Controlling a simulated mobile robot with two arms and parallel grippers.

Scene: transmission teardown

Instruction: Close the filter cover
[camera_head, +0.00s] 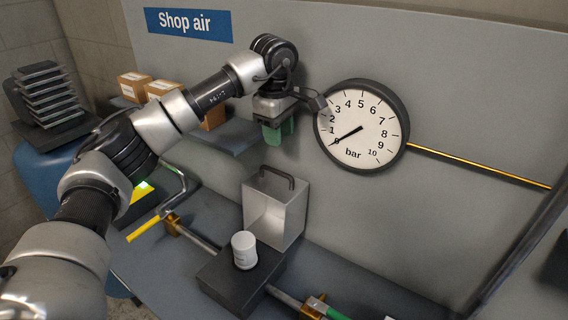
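The filter cover (290,221) is a pale metal box-shaped lid with a dark handle (277,176) on top. It stands raised behind a black base (222,284), its hollow inside facing me. A white cylindrical filter (244,252) with a label stands upright and uncovered on the base. My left gripper (275,136), with greenish fingers, points down above the cover, apart from the handle. Its fingers overlap in this view, so I cannot tell whether they are open or shut. My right gripper is not in view.
A round pressure gauge (363,130) is on the grey wall panel, close right of my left gripper. A shelf (234,137) with cardboard boxes (134,86) is behind my arm. A pipe with brass fittings (175,225) and a yellow-handled lever (143,229) lies left of the base.

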